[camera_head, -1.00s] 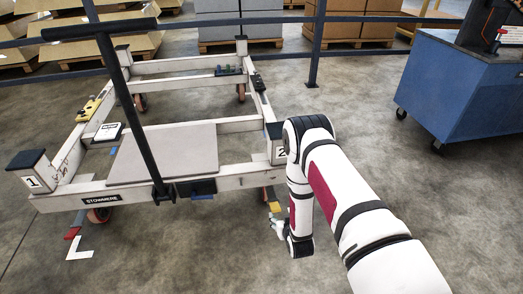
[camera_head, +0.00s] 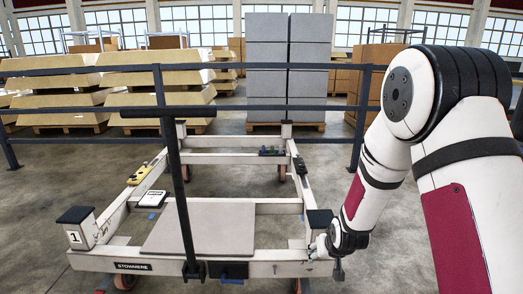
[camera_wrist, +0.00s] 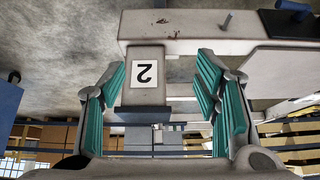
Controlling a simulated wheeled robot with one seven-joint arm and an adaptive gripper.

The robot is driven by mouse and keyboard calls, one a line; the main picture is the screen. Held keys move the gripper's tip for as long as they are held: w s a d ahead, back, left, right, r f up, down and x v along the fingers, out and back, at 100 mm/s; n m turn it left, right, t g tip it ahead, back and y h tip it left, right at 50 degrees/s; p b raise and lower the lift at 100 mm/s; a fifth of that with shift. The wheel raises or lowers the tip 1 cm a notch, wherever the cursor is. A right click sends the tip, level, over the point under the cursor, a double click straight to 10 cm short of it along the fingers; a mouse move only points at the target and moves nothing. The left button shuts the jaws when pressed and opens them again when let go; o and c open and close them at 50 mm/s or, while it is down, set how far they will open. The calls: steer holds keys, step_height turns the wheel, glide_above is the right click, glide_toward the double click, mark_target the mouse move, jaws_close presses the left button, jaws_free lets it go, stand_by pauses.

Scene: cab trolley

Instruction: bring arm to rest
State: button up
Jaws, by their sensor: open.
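My arm (camera_head: 465,175) fills the right side of the head view and bends down to my gripper (camera_head: 328,256). The gripper is near the trolley's right front corner. In the wrist view the two green-padded fingers of my gripper (camera_wrist: 163,105) stand wide apart with nothing held. That view is upside down, and the trolley's corner post labelled 2 (camera_wrist: 145,75) shows between the fingers. I cannot tell whether they touch it. The white-framed trolley (camera_head: 185,266) stands on the floor with a black upright handle (camera_head: 178,185).
The trolley carries a yellow item (camera_head: 140,174) and a white item (camera_head: 154,198). Floor to the trolley's left is clear.

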steer(key=s+r+g, duration=0.3)
steer(key=s+r, duration=1.4)
steer(key=r, duration=0.2)
steer(key=s+r+g, duration=0.2)
steer(key=s+r, duration=0.1)
steer(key=s, duration=1.1)
steer(key=s+r+g, duration=0.1)
steer(key=s+r, duration=0.3)
steer(key=s, duration=0.9)
step_height(320, 180, up, 32)
steer(key=t+p, duration=0.3)
steer(key=p, duration=2.7)
steer(key=shift+s+d+t+p, duration=0.2)
steer(key=shift+d+t+p, duration=0.1)
steer(key=shift+p, duration=0.1)
